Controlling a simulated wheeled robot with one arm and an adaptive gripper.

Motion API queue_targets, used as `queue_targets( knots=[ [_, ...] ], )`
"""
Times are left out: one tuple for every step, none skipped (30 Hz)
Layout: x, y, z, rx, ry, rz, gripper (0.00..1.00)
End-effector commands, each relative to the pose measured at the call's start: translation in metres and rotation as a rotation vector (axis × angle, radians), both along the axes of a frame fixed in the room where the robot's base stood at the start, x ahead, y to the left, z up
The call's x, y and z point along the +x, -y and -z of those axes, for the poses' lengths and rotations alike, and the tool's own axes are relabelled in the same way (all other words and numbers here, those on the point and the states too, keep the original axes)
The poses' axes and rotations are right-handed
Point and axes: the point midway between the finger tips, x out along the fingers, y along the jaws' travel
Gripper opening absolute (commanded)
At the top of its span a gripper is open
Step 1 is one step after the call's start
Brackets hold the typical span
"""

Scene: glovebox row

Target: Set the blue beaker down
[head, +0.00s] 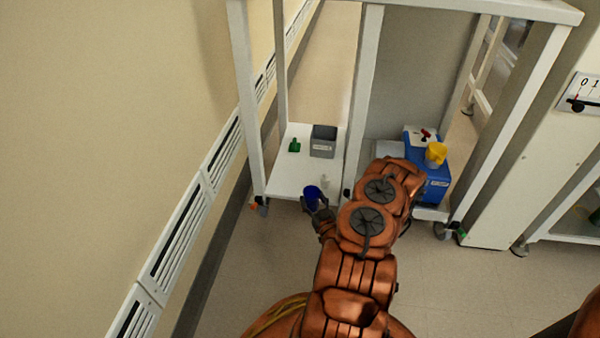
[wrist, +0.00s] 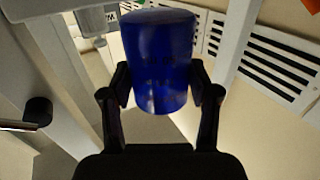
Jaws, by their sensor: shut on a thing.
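The blue beaker (head: 312,196) is held at the front edge of a low white shelf (head: 285,180) in the head view. My gripper (head: 319,207) is shut on it, with the arm reaching in from the front right. In the wrist view the blue beaker (wrist: 158,60) fills the upper middle, and the two dark fingers of my gripper (wrist: 162,92) press on its sides. The beaker's underside and whether it touches the shelf cannot be told.
A grey box (head: 323,141) and a green item (head: 294,146) stand on the shelf. A small pale object (head: 324,181) is beside the beaker. White frame posts (head: 247,100) flank the shelf. A blue box (head: 437,187) with a yellow beaker (head: 436,153) is to the right. The shelf's left front is clear.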

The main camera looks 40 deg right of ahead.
Motion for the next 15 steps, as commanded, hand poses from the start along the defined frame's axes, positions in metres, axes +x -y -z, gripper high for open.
queue_targets(
  knots=[
    [0.008, 0.003, 0.003, -0.004, 0.0, -0.002, 0.37],
    [0.012, 0.005, 0.003, -0.003, 0.0, -0.001, 0.37],
    [0.017, 0.007, 0.004, -0.003, 0.0, -0.002, 0.37],
    [0.021, 0.009, 0.004, -0.004, 0.001, -0.002, 0.37],
    [0.025, 0.01, 0.003, -0.003, 0.001, -0.002, 0.37],
    [0.03, 0.013, 0.003, -0.002, 0.002, -0.001, 0.37],
    [0.034, 0.015, 0.003, -0.004, 0.003, -0.001, 0.37],
    [0.038, 0.017, 0.003, -0.004, 0.003, 0.0, 0.37],
    [0.044, 0.02, 0.003, -0.004, 0.001, -0.001, 0.37],
    [0.047, 0.022, 0.003, -0.004, 0.001, -0.001, 0.37],
    [0.052, 0.024, 0.003, -0.002, 0.001, -0.002, 0.37],
    [0.057, 0.026, 0.003, -0.002, 0.001, 0.0, 0.37],
    [0.061, 0.029, 0.004, -0.003, 0.001, 0.0, 0.37],
    [0.066, 0.031, 0.004, -0.003, 0.001, 0.0, 0.37],
    [0.072, 0.034, 0.004, -0.004, 0.002, -0.001, 0.37]
  ],
)
